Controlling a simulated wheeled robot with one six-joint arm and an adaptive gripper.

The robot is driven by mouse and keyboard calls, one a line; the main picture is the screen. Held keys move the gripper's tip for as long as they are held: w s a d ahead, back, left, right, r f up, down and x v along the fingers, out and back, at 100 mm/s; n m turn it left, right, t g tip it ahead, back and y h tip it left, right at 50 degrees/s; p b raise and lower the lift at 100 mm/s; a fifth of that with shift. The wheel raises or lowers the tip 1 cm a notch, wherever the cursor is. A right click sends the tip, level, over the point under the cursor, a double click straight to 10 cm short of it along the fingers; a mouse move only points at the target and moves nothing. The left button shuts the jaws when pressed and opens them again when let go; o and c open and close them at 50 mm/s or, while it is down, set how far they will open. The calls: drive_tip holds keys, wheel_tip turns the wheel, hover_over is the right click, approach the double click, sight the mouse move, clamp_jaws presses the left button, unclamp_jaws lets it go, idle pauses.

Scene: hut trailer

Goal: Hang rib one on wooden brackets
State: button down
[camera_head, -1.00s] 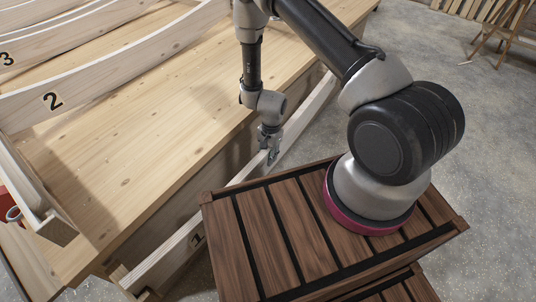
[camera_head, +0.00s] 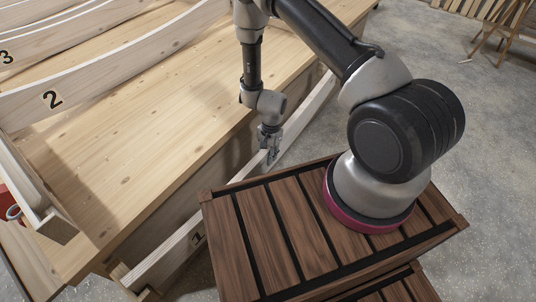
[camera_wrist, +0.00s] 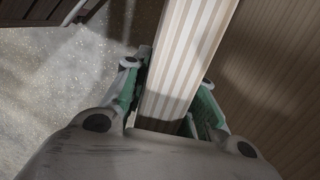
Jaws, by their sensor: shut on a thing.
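Rib one (camera_head: 175,252) is a long, pale wooden beam with a dark 1 near its lower part. It runs slantwise along the near side of the big wooden body, from lower left to upper right. My gripper (camera_head: 270,152) is shut on it around mid-length. In the wrist view the green-padded fingers (camera_wrist: 168,95) stand on both sides of the rib (camera_wrist: 192,45). A small wooden bracket (camera_head: 118,272) is at the rib's lower left end; I cannot tell whether the rib rests in it. The far end is partly hidden behind my arm.
A dark slatted crate (camera_head: 270,225) stands under my arm's base. Grey floor is open at right. A wooden chair-like frame (camera_head: 505,30) stands at the upper right.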

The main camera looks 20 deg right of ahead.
drive_tip(key=shift+f, duration=0.3)
drive_tip(key=c, duration=1.1)
unclamp_jaws()
drive_tip(key=r, duration=0.8)
drive_tip(key=d+r, duration=0.1)
drive_tip(key=r, duration=0.3)
drive_tip(key=shift+w+d, duration=0.1)
drive_tip(key=shift+w, duration=0.3)
